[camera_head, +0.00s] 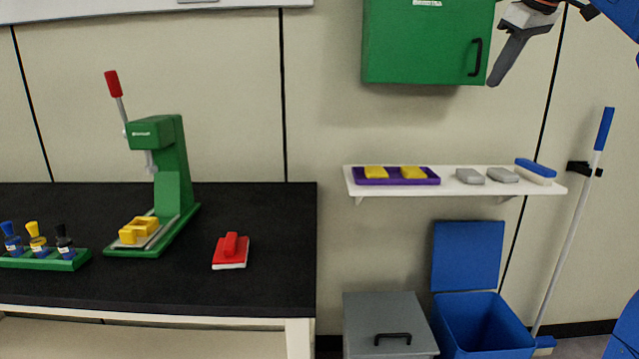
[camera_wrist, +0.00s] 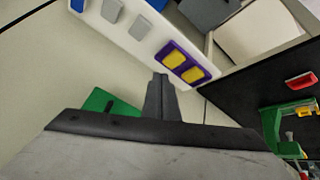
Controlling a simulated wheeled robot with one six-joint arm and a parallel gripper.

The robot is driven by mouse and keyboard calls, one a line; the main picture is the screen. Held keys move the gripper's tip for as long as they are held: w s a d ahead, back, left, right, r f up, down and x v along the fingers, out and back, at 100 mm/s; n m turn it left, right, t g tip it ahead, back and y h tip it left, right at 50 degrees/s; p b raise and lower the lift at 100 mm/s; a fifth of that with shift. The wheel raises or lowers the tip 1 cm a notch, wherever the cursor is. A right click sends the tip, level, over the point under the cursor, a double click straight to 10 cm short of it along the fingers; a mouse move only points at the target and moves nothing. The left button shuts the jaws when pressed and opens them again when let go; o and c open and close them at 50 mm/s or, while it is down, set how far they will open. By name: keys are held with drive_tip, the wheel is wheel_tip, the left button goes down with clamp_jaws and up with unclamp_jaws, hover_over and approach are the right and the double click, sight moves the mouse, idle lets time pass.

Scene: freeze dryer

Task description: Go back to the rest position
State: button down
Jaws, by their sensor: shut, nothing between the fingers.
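My gripper (camera_head: 494,80) is at the upper right of the head view, pointing down and to the left. Its fingers are shut with nothing held. It shows in front of the right edge of the green cabinet (camera_head: 415,45), close to its black handle; whether they touch I cannot tell. The cabinet's door is shut. In the wrist view the closed fingers (camera_wrist: 160,85) are at the middle, with a green part of the cabinet (camera_wrist: 108,103) beside them.
The white wall shelf (camera_head: 365,190) holds a purple tray (camera_head: 400,181) with two yellow blocks, two grey pieces and a blue-topped brush (camera_head: 536,168). Below are a grey box (camera_head: 375,310) and an open blue bin (camera_head: 485,325). The black table (camera_head: 280,270) bears a green press (camera_head: 172,170).

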drive_tip(key=s+a+f+m, duration=0.2)
drive_tip(key=s+a+f, duration=0.1)
drive_tip(key=s+f, duration=0.8)
drive_tip(key=s+a+f+m+g, duration=0.1)
drive_tip(key=s+a+f, duration=0.3)
drive_tip(key=s+f, duration=0.7)
drive_tip(key=s+a+f+m+h, duration=0.1)
drive_tip(key=s+a+f+m, duration=0.2)
drive_tip(key=s+f, duration=0.8)
wheel_tip(320, 180, down, 14)
drive_tip(key=shift+s+a+f+g, duration=0.15)
drive_tip(key=shift+f+g, duration=0.05)
drive_tip(key=shift+g, duration=0.1)
